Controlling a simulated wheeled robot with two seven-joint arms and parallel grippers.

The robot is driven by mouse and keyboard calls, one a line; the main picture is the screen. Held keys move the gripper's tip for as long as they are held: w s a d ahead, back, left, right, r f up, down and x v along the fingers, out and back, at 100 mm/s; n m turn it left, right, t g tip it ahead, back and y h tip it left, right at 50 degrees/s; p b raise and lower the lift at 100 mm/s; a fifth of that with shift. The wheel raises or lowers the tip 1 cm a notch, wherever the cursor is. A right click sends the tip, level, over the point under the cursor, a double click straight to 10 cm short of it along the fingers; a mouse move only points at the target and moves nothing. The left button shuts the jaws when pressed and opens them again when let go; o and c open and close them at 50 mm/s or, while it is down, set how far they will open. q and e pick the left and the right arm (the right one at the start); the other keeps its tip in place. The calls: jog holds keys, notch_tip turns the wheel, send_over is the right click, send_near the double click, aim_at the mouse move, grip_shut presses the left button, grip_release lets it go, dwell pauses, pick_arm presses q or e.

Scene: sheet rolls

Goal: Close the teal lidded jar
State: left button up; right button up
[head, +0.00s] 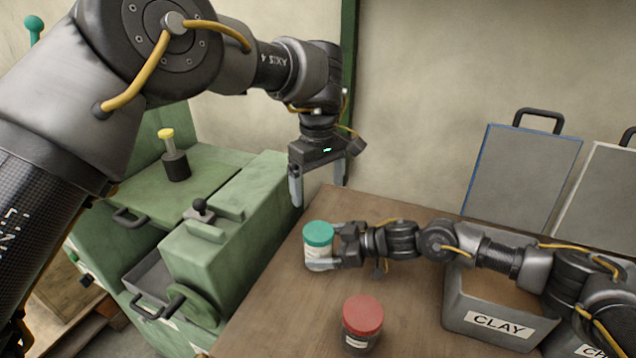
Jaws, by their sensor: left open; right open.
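The teal lidded jar (318,248) stands upright on the wooden table near its left edge. It has a pale body with a label, and its teal lid (318,234) sits on top. I cannot tell how tightly the lid sits. My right gripper (322,262) comes from the right, its open jaws at the jar's body; a finger shows across the lower front. I cannot tell whether the fingers touch the jar. My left gripper (322,185) is open and empty, pointing down above and slightly behind the jar, apart from the lid.
A red-lidded jar (362,322) stands in front on the table (285,310). A grey bin marked CLAY (500,323) is at right, below my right arm. Panels with handles (520,170) lean on the back wall. A green machine (225,240) adjoins the table's left side.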

jog(key=b+v, duration=0.1)
jog(key=v, duration=1)
jog(key=shift+w, duration=0.1)
